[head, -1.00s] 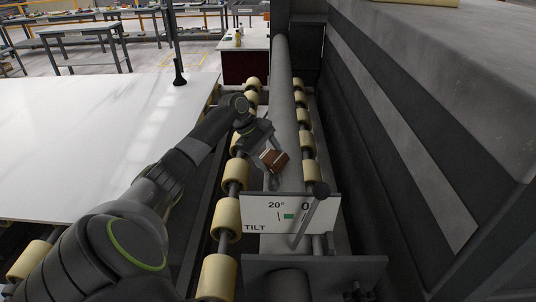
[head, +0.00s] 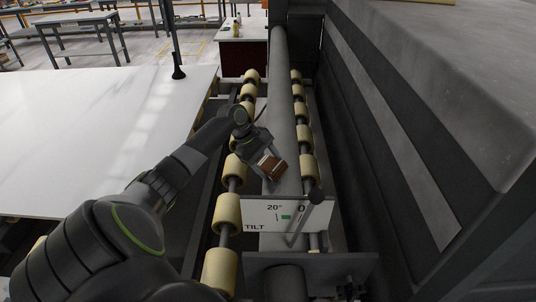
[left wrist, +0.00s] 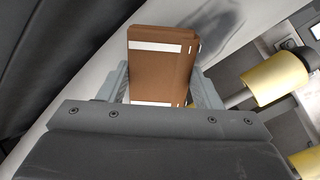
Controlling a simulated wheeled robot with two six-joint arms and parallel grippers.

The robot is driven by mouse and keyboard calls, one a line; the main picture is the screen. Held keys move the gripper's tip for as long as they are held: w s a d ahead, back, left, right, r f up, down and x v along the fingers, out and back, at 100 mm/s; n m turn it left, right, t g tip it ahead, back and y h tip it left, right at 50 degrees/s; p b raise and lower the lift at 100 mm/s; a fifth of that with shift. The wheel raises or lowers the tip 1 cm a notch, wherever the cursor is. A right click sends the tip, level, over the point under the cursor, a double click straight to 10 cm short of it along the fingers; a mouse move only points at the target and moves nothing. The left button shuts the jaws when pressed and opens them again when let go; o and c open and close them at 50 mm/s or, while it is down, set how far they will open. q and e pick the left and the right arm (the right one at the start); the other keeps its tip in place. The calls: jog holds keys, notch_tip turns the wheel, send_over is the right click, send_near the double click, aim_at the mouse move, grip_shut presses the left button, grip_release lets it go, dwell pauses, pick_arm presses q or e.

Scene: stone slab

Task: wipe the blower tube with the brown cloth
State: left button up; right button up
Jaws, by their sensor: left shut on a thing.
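The blower tube (head: 281,95) is a long grey cylinder running away from me between two rows of rollers. My left gripper (head: 266,162) is shut on the brown cloth (head: 272,168), a folded block with white strips, over the near part of the tube. In the left wrist view the cloth (left wrist: 160,68) stands between the fingers (left wrist: 162,88), with the pale tube surface (left wrist: 245,45) behind it. A dark patch shows on that surface beside the cloth; I cannot tell whether it is dirt or shadow. Contact between cloth and tube is hidden. My right gripper is not in view.
A tilt sign (head: 288,215) with a lever (head: 315,196) stands just nearer than the cloth. Yellow rollers (head: 227,212) flank the tube. A white slab (head: 100,140) lies at left. A dark machine wall (head: 370,150) closes the right side.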

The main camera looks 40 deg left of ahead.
aim_at(269, 158)
pick_arm(q)
jog(key=shift+s+d, duration=0.25)
jog(key=shift+s, duration=0.1)
jog(key=shift+s+d+f, duration=0.15)
jog(key=shift+s+d, duration=0.7)
jog(key=shift+s, duration=0.15)
jog(key=shift+s+d+f, duration=0.15)
jog(key=shift+s+d, duration=0.65)
jog(key=shift+s, duration=0.15)
jog(key=shift+s+d, duration=1.2)
jog(key=shift+s, duration=0.25)
jog(key=shift+s+d+r, duration=0.1)
jog(key=shift+s+d, duration=0.25)
jog(key=shift+w+a+r, duration=0.1)
jog(key=shift+w+a, duration=0.7)
jog(key=shift+w, duration=0.2)
jog(key=shift+w+a+r, duration=0.1)
jog(key=shift+w+a, duration=0.7)
jog(key=shift+w, duration=0.15)
jog(key=shift+w+a+f, duration=0.15)
jog(key=shift+w+a, duration=0.45)
jog(key=shift+w, duration=0.15)
jog(key=shift+w+a+b, duration=0.25)
jog(key=shift+w+a, duration=0.85)
jog(key=shift+w, duration=0.2)
jog(key=shift+w+a+b, duration=0.25)
jog(key=shift+w+a, duration=0.85)
jog(key=shift+w, duration=0.2)
